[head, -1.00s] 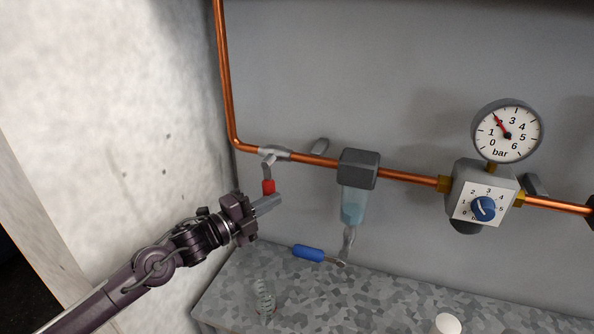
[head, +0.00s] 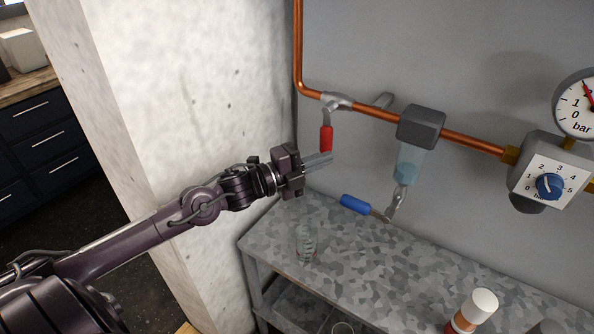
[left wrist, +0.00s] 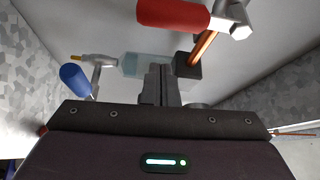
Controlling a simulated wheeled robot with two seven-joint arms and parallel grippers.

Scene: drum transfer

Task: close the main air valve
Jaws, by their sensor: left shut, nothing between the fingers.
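The main air valve (head: 336,101) sits on the copper pipe near its bend, at upper middle in the head view. Its red-gripped lever (head: 326,138) hangs down, across the pipe's run. My left gripper (head: 326,160) is shut and empty, with its fingertips just below the lever's red end; I cannot tell whether they touch it. In the left wrist view the red grip (left wrist: 173,14) is large at the top, beyond the shut fingers (left wrist: 159,72). My right gripper is not in view.
A filter bowl (head: 408,163), a regulator with a blue knob (head: 549,186) and a gauge (head: 577,104) are along the pipe to the right. A pale wall (head: 180,100) stands left.

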